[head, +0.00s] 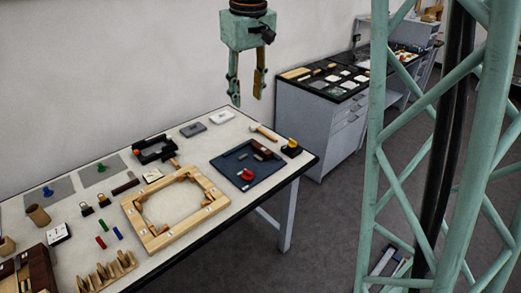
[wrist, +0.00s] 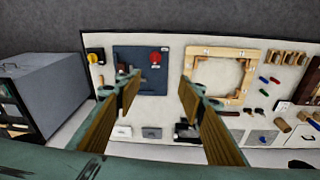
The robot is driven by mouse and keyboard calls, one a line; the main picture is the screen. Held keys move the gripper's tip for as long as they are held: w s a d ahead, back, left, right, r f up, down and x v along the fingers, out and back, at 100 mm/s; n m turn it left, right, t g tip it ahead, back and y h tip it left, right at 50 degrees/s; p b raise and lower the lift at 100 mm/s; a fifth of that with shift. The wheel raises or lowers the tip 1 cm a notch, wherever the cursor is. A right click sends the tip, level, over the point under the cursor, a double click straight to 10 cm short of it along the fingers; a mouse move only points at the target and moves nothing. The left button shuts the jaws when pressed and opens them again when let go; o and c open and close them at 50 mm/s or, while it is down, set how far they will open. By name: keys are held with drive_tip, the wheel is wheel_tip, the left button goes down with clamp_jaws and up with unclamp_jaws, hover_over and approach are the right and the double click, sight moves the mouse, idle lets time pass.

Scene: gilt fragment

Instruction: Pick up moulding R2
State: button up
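My gripper (head: 247,96) hangs above the far side of the table, its fingers apart and nothing between them. It is also open in the wrist view (wrist: 158,85). I cannot tell which piece is moulding R2; no label is readable. A dark blue tray (head: 228,164) at the table's right end holds a brown piece (head: 261,147), small fragments and a red round item (head: 247,174). A pale wooden frame (head: 133,211) lies left of the tray, with small white tags on it. In the wrist view, my left finger hides part of the tray (wrist: 140,87).
A yellow-and-black item (head: 291,149) and a hammer (head: 264,131) lie near the tray. A black clamp-like item (head: 154,148) and two pale blocks (head: 194,129) are at the table's back. Small tools crowd the left. A grey cabinet (head: 320,120) stands beyond the table's right end.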

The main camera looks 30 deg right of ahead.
drive_tip(key=w+d+f+g+p, duration=0.1)
drive_tip(key=w+d+f, duration=0.35)
drive_tip(key=w, duration=0.25)
drive_tip(key=w+d+f+p, duration=0.1)
drive_tip(key=w+d+f, duration=0.2)
drive_tip(key=w+f, duration=0.25)
drive_tip(key=n+p, duration=0.1)
drive_tip(key=p, duration=0.2)
hover_over(261, 147)
wheel_tip(261, 147, down, 15)
drive_tip(key=shift+w+a+f+g, duration=0.15)
drive_tip(key=shift+a+g, duration=0.1)
drive_tip(key=shift+g, duration=0.15)
drive_tip(key=shift+f, duration=4.3)
drive_tip(key=shift+f+p, duration=0.15)
drive_tip(key=shift+p, duration=0.15)
drive_tip(key=shift+d+f+p, duration=0.15)
drive_tip(key=shift+f+p, duration=0.2)
drive_tip(key=shift+f, duration=2.1)
